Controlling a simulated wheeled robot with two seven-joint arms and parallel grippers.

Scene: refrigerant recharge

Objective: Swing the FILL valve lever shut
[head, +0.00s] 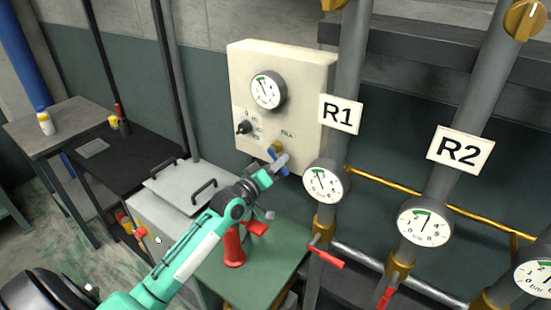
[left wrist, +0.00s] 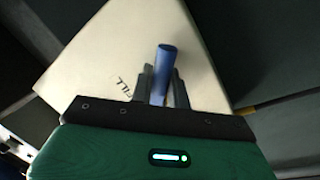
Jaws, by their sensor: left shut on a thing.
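The cream wall box (head: 290,85) carries a round gauge (head: 268,91), a black knob (head: 243,128) and a small FILL marking. The FILL valve has a brass body (head: 277,147) and a blue lever (head: 275,155) low on the box's front. My left gripper (head: 279,163) is at that lever, and its fingers hide part of it. In the left wrist view the blue lever (left wrist: 164,68) stands between the two fingers (left wrist: 162,88), which are shut on it. The lettering beside it is partly readable. My right gripper is not in view.
Pipe R1 with its gauge (head: 324,182) stands close right of the box, and R2's gauge (head: 425,221) is farther right. A red-handled item (head: 234,245) stands on the green-topped table (head: 278,262) below my left arm. A grey lidded case (head: 180,188) lies to the left.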

